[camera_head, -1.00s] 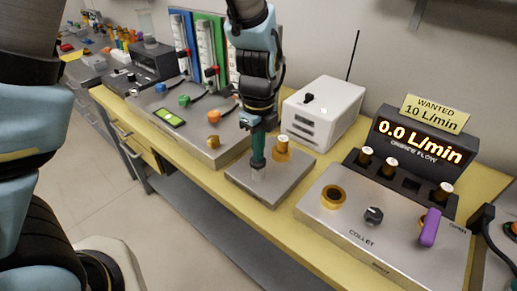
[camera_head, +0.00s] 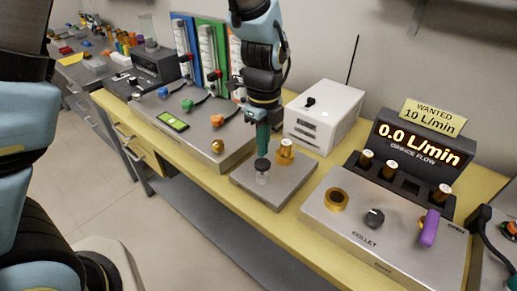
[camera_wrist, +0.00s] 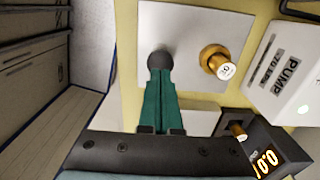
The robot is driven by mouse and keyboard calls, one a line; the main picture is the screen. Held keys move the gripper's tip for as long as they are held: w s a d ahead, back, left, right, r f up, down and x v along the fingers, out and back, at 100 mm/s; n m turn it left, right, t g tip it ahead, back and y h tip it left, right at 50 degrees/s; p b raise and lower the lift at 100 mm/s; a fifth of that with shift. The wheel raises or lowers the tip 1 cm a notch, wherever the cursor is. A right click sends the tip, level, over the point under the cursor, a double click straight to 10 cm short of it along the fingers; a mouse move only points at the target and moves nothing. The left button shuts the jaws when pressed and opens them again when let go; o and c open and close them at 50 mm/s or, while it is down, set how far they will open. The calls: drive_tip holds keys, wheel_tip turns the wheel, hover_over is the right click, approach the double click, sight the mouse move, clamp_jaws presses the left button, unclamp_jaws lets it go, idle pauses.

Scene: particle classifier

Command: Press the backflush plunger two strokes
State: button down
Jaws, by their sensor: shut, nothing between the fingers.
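The backflush plunger has a dark round knob (camera_head: 262,164) above a pale, clear-looking body on a grey metal plate (camera_head: 296,178). My gripper (camera_head: 263,152) has green fingers that are shut and empty. It points down just above the knob; I cannot tell whether they touch. In the wrist view the shut fingertips (camera_wrist: 160,76) line up with the dark knob (camera_wrist: 160,58), which partly shows past them. A brass fitting with a white-topped cap (camera_head: 285,152) stands beside the plunger on the same plate, also seen in the wrist view (camera_wrist: 217,62).
A white pump box (camera_head: 322,115) stands behind the plate. To the right is the collet panel (camera_head: 375,240) with a purple lever (camera_head: 429,228) and a display (camera_head: 415,145) reading 0.0 L/min. A panel with coloured knobs (camera_head: 195,130) stands left. The bench's front edge is close to the plate.

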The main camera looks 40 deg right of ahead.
sight(263, 162)
wheel_tip(263, 162, up, 9)
drive_tip(key=b, duration=0.1)
drive_tip(key=shift+b, duration=0.4)
drive_tip(key=shift+d, duration=0.1)
idle(0.7)
